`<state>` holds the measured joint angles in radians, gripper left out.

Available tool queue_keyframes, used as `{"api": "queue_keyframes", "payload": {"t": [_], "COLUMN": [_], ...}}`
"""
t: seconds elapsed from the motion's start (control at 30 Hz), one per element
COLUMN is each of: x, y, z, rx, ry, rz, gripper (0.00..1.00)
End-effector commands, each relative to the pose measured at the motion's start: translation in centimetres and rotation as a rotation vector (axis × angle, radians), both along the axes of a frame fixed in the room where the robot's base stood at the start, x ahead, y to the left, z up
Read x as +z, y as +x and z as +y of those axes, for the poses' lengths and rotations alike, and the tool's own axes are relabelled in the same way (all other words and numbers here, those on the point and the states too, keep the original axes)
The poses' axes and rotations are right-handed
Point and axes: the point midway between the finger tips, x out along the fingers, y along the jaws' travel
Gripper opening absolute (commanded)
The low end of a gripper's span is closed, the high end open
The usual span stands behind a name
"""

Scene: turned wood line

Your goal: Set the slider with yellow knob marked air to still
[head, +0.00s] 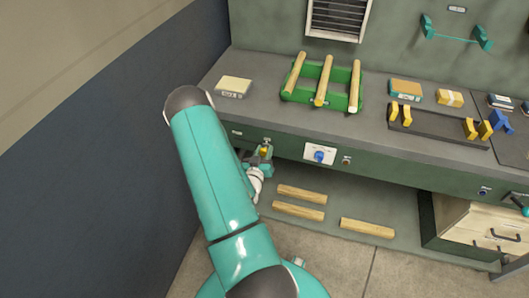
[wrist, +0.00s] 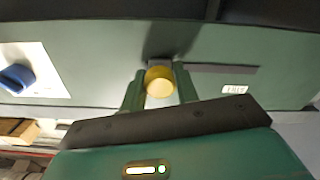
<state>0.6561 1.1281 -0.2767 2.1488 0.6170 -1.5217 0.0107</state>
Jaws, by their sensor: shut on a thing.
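The yellow knob (wrist: 160,82) of the slider sits on the green front panel of the bench, between the two fingers of my gripper (wrist: 160,88) in the wrist view. My gripper is shut on the knob. A dark slot (wrist: 222,69) runs from the knob to the right in the wrist view. A small white label (wrist: 234,89) lies beyond that slot; its lettering is too small to read surely. In the head view the knob (head: 264,151) shows small at my gripper (head: 262,157), partly hidden by it.
A blue dial on a white plate (head: 319,154) is right of the knob on the same panel; it also shows in the wrist view (wrist: 18,78). A green rack with wooden rods (head: 322,82) stands on the bench top. Wooden pieces (head: 302,193) lie below. A dark wall (head: 90,150) is at left.

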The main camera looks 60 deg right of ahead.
Motion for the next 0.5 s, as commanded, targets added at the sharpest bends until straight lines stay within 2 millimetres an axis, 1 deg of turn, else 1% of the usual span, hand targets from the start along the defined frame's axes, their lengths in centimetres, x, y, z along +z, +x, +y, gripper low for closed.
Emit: {"api": "queue_keyframes", "payload": {"t": [0.17, 0.3, 0.4, 0.5], "x": [0.0, 0.0, 0.0, 0.0], "y": [3.7, 7.8, 10.1, 11.5], "z": [0.6, 1.3, 1.6, 1.9], "rx": [0.009, 0.010, 0.008, 0.005], "ry": [-0.003, -0.002, -0.002, 0.000], "rz": [0.000, 0.000, 0.001, 0.001], "gripper": [0.00, 0.00, 0.00, 0.00]}}
